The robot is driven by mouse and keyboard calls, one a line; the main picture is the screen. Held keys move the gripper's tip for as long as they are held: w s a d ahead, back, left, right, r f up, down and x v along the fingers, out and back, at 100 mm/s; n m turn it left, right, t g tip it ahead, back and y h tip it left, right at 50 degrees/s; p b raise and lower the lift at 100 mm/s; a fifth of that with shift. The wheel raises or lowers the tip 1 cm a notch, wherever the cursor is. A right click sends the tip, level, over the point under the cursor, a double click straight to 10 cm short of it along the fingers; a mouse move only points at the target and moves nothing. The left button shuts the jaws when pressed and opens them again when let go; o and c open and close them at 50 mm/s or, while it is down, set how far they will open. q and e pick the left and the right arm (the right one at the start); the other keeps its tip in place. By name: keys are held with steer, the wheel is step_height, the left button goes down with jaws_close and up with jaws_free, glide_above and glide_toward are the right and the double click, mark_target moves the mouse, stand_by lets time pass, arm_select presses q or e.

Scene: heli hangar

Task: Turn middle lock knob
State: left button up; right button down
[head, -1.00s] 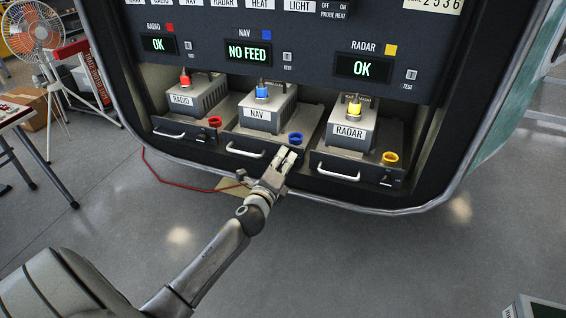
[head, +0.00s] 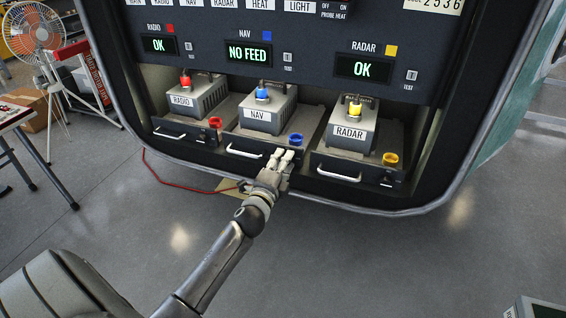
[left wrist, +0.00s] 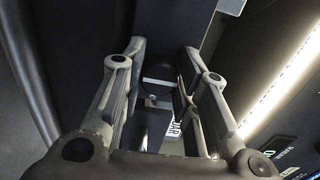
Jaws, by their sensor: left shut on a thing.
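The middle tray, labelled NAV, has a front panel (head: 236,146) with a white handle (head: 244,152) and a blue ring (head: 296,140) at its right. My left gripper (head: 282,157) is at the right end of this panel, just below the blue ring. It covers the middle lock knob in the head view. In the left wrist view, the dark lock knob (left wrist: 158,76) lies between the two fingers, and the gripper is shut on it. How far the knob is turned cannot be told. My right gripper is not in view.
The RADIO tray (head: 176,130) stands left and the RADAR tray (head: 358,166) right, close beside the gripper. The panel above reads NO FEED on the NAV display (head: 249,54). A red cable (head: 180,184) lies on the floor. The floor at lower right is mostly clear.

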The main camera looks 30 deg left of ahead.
arm_select(q)
steer(key=o, duration=1)
steer(key=v, duration=1.2)
steer(key=shift+a, duration=0.1)
